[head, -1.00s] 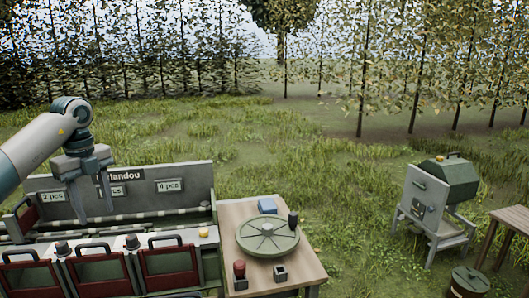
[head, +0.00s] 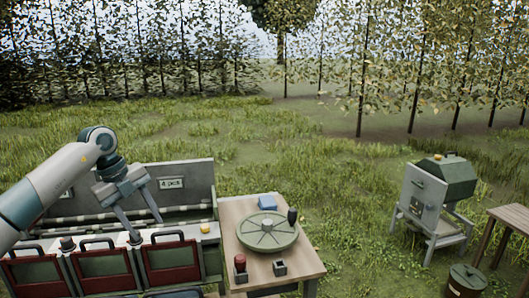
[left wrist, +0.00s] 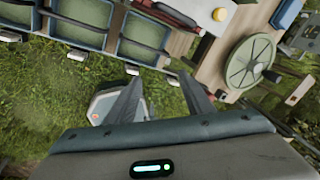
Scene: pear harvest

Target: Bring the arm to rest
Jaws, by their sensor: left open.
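My left arm comes in from the left in the head view. Its gripper (head: 146,232) is open and empty, above the row of bins on the sorting stand (head: 180,190). In the left wrist view the two fingers of the left gripper (left wrist: 165,98) stand apart with nothing between them. Grass and part of a pale grey body show beyond them. My right gripper is in neither view.
Red-fronted bins (head: 172,262) line the stand's front. To the right, a wooden table (head: 308,262) bears a green round disc (head: 267,233), a red knob (head: 240,263) and a blue block (head: 267,202). A green-topped machine (head: 447,178) stands farther right. Grass lies between.

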